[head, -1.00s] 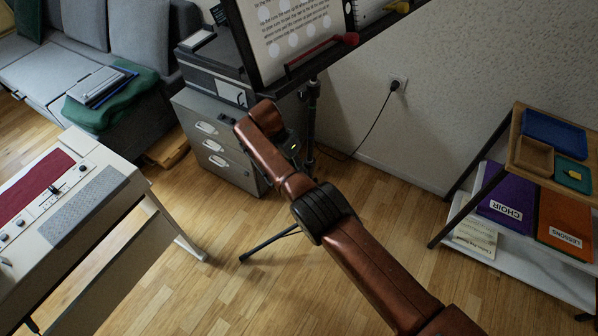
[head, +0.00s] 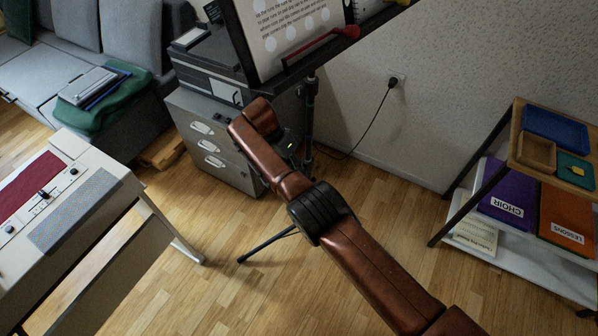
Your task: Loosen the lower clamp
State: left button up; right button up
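The music stand is at the top centre of the head view, with a dark upright pole (head: 310,112) and a tripod leg (head: 266,243) on the floor. A dark collar (head: 311,87) shows on the pole below the desk. I cannot tell whether it is the lower clamp; the lower pole is partly hidden behind my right arm. My brown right arm comes in from the lower right and bends at the stand. A dark part with a green light (head: 290,147) shows at its far end, close to the pole; the fingers cannot be made out. My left gripper is out of view.
A grey drawer cabinet (head: 213,146) with a printer on top stands behind the stand. The piano (head: 120,215) is at the left, and a shelf unit with trays (head: 555,125) and folders (head: 507,190) at the right. Open wooden floor lies between.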

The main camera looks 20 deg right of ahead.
jog(key=shift+o, duration=0.8)
jog(key=shift+r, duration=0.1)
jog(key=shift+r, duration=0.15)
jog(key=shift+w+r, duration=0.1)
jog(key=shift+r, duration=4.75)
jog(key=shift+f, duration=0.1)
